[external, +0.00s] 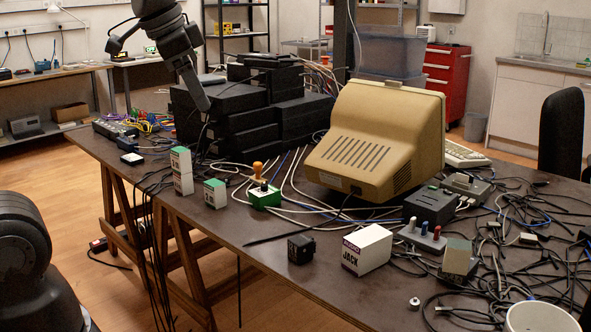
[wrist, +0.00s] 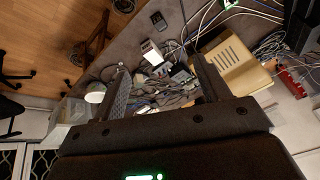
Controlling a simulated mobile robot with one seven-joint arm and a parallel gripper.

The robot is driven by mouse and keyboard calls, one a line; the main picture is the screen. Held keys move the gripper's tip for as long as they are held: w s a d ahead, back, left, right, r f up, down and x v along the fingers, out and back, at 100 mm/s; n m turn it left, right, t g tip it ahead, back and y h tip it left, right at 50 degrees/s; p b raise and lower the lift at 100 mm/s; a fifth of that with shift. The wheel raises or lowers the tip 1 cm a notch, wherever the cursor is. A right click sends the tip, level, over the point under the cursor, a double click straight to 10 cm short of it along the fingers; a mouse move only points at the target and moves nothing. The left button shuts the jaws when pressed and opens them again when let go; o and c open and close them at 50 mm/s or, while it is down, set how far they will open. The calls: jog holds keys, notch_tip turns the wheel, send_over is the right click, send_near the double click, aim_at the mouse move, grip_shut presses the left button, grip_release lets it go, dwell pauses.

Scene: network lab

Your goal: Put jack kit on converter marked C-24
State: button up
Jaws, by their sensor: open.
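The jack kit is a white box (external: 367,249) with a purple band and the word JACK, standing on the dark table in front of the beige monitor. It also shows in the wrist view as a small white box (wrist: 151,52). No marking C-24 is legible, so I cannot tell which thing is that converter. Candidates are a dark grey box (external: 433,206) and a lighter grey unit (external: 467,187) right of the monitor. My gripper (wrist: 161,63) is open and empty, high above the table, its two fingers apart in the wrist view.
The beige monitor (external: 375,140) and black equipment stack (external: 225,115) are tall obstacles. Green-topped white boxes (external: 215,195), a black cube (external: 301,248), a unit with coloured knobs (external: 423,235) and a white bin (external: 540,318) stand nearby. Cables clutter the right; the near middle edge is mostly clear.

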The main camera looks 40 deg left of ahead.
jog(key=s+a+f+n, duration=0.2)
jog(key=s+f+n, duration=0.3)
jog(key=s, duration=0.4)
jog(key=shift+s+a+t, duration=0.2)
jog(key=shift+a+t, duration=0.1)
jog(key=shift+t, duration=0.1)
jog(key=shift+r, duration=0.1)
